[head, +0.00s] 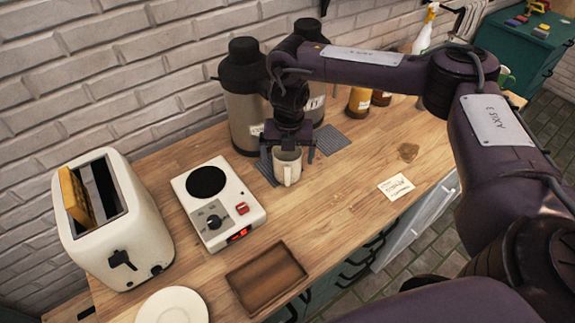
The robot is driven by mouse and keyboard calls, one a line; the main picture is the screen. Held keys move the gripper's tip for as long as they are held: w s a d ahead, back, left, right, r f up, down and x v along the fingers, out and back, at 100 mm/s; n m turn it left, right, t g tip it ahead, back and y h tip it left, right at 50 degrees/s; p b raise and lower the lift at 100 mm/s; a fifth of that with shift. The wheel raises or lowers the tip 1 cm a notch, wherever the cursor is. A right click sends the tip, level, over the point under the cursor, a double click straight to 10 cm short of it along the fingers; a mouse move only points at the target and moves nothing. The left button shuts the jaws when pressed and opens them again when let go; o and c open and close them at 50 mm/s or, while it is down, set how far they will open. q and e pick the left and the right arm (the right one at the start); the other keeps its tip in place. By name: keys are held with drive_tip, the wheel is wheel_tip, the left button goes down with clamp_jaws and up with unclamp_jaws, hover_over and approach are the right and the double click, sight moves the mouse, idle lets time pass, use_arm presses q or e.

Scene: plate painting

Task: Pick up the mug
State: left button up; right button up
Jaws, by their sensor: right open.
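A white mug (287,168) stands upright on the wooden counter, in front of the large dispensers, with its handle towards me. My right gripper (288,154) is directly above and around the mug's upper part, pointing down. Its fingers are apart, one on either side of the mug, and a gap shows at the right finger. The gripper's body hides part of the mug's rim. My left gripper is not in view.
Two dispensers (243,100) stand close behind the gripper. A white hot plate (218,206) and a toaster (115,220) with bread are at left. A brown tray (266,279) and a white plate (172,306) lie in front. The counter right of the mug is mostly clear, with a note (395,187).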

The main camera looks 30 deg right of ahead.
wheel_tip(320, 180, down, 4)
drive_tip(key=shift+w+r+p, duration=0.1)
drive_tip(key=shift+p, duration=0.5)
drive_tip(key=shift+f, duration=0.4)
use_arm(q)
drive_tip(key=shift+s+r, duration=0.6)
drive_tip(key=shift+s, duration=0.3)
use_arm(e)
drive_tip(key=shift+c, duration=0.2)
drive_tip(key=c, duration=1.3)
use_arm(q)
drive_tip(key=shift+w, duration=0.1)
use_arm(e)
drive_tip(key=shift+c, duration=0.2)
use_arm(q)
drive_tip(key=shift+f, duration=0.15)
use_arm(e)
drive_tip(key=shift+r, duration=0.15)
